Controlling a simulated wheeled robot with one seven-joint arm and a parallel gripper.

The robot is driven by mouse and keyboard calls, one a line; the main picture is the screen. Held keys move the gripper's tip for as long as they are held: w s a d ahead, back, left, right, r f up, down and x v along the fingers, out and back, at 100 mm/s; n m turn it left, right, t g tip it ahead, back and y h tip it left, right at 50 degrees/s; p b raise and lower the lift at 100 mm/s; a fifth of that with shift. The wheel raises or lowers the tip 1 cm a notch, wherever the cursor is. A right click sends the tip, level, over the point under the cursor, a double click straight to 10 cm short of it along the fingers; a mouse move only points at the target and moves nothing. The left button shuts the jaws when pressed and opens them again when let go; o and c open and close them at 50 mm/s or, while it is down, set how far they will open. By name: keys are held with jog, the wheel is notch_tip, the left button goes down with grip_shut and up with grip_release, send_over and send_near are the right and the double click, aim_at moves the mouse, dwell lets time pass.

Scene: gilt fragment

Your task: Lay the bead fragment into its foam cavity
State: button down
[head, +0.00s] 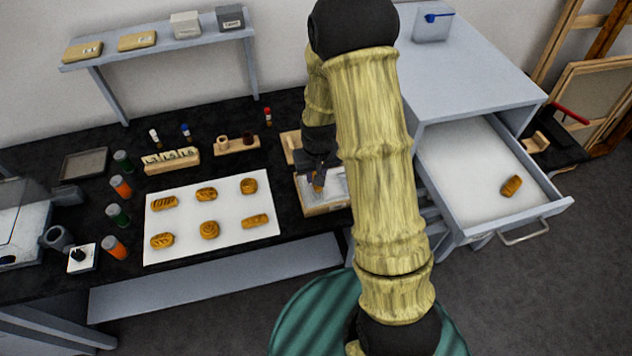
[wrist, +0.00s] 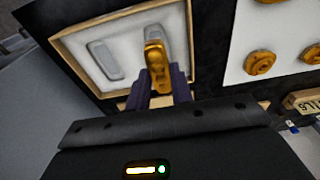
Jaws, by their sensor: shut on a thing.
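My gripper (wrist: 158,88) is shut on a lumpy gilt fragment (wrist: 155,56), taken to be the bead fragment. An empty elongated cavity (wrist: 105,60) lies left of the fragment in the wrist view. A second cavity (wrist: 151,31) lies under or just beyond the fragment, partly hidden by it. I cannot tell whether the fragment touches the foam.
Several gilt fragments lie on a white sheet (head: 190,240) left of the tray. An open drawer (head: 470,170) to the right holds another gilt fragment (head: 511,186). A number-block rack (head: 172,161) and several capped jars (head: 121,186) stand on the black bench.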

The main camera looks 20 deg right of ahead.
jog(key=shift+f, duration=0.15)
jog(key=shift+f+p, duration=0.35)
jog(key=shift+f, duration=1.6)
jog(key=shift+f, duration=0.1)
jog(key=shift+f, duration=0.1)
jog(key=c, duration=1.2)
grip_release()
jog(key=shift+c, duration=0.2)
jog(key=r, duration=0.4)
jog(key=s+r+b, duration=0.1)
jog(key=r, duration=0.3)
jog(key=r+b, duration=0.1)
jog(key=r, duration=0.3)
jog(key=shift+s+r, duration=0.2)
jog(key=shift+s, duration=0.05)
